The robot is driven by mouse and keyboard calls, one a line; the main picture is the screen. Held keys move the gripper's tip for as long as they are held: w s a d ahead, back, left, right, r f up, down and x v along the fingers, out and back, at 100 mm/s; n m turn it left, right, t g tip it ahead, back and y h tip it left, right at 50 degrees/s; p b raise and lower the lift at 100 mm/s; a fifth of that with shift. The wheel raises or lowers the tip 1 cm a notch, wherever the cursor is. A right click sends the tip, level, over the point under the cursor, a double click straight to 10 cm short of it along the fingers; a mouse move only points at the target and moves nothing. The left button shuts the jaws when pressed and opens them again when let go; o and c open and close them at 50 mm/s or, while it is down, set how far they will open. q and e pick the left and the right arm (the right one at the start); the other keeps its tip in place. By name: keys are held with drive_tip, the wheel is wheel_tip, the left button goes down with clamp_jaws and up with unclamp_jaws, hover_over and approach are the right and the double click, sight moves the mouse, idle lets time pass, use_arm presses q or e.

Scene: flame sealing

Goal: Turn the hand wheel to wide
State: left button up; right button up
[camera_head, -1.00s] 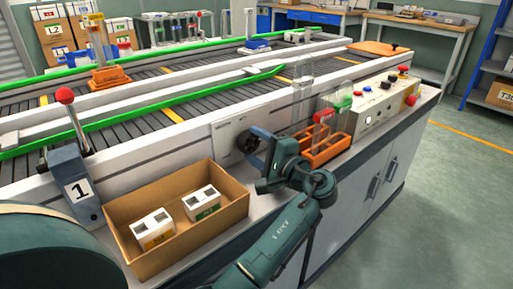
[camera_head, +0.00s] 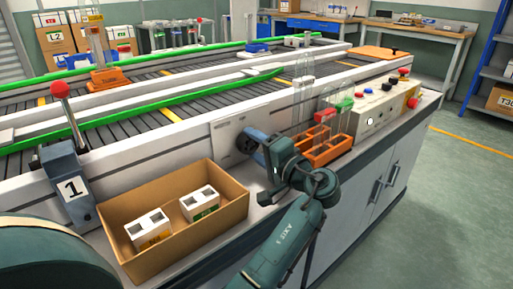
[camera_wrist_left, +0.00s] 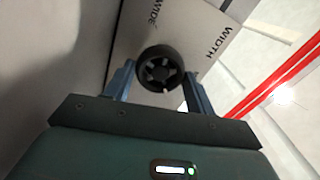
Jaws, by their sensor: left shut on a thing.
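The black hand wheel (camera_head: 245,143) sits on a pale plate (camera_head: 227,138) on the front side of the conveyor. In the left wrist view the spoked wheel (camera_wrist_left: 160,72) faces me, with the word WIDE printed above it on the plate and WIDTH to the upper right. My left gripper (camera_head: 254,142) is shut on the wheel. In the left wrist view its two blue fingers (camera_wrist_left: 160,74) lie on either side of the rim. In the head view the fingers and wrist hide part of the wheel. My right gripper is not in view.
A cardboard box (camera_head: 133,256) with two white blocks stands left of the wheel, beside a red-knobbed lever (camera_head: 66,115). An orange rack (camera_head: 328,152) and a button panel (camera_head: 385,110) are to the right. Green guide rails (camera_head: 180,97) run along the conveyor.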

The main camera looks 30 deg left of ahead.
use_arm(q)
drive_tip(key=o, duration=1)
